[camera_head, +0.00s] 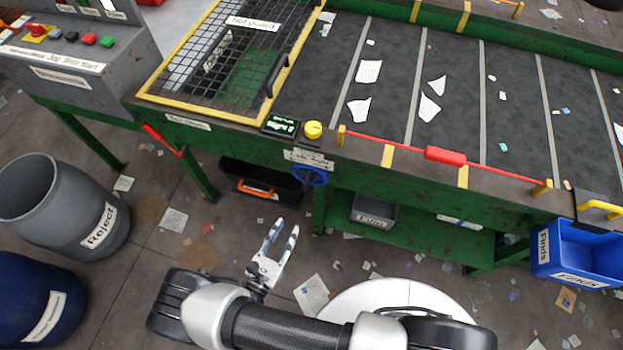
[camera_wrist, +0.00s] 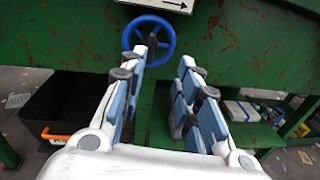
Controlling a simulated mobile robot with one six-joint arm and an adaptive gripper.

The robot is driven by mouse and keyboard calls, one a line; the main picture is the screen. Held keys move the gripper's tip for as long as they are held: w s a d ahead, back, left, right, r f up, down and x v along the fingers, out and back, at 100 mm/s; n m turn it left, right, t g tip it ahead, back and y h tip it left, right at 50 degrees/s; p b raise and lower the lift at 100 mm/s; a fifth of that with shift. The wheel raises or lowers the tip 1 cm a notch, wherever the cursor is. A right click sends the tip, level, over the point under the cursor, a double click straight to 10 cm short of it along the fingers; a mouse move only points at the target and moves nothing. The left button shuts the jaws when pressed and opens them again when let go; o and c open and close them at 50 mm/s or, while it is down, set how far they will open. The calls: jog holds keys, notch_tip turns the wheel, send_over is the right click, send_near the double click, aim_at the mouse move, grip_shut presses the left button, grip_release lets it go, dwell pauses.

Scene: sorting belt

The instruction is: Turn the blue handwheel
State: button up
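The blue handwheel (camera_head: 310,176) is mounted on the green front side of the belt frame, below a small white label. In the wrist view the handwheel (camera_wrist: 149,39) is at the top, left of centre, with a spoked rim and a dark part in front of its hub. My gripper (camera_head: 284,224) is open and empty, with its fingers pointing up toward the belt frame. In the wrist view my gripper (camera_wrist: 168,66) has its left finger in line with the wheel's lower part and its right finger to the right of the wheel. The head view shows a gap between the fingertips and the wheel.
A yellow knob (camera_head: 313,130) and a small display (camera_head: 281,125) sit above the wheel. A red bar (camera_head: 445,156) runs along the belt's edge. The floor around my gripper holds scattered paper.

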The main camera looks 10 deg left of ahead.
notch_tip(320, 180, down, 2)
jog(key=n+y, duration=0.2)
jog(key=b, duration=0.1)
send_near(305, 188)
jog(key=shift+t, duration=0.3)
jog(key=w, duration=0.9)
jog(key=shift+w+d+f, duration=0.15)
jog(key=shift+w+d, duration=0.25)
grip_shut()
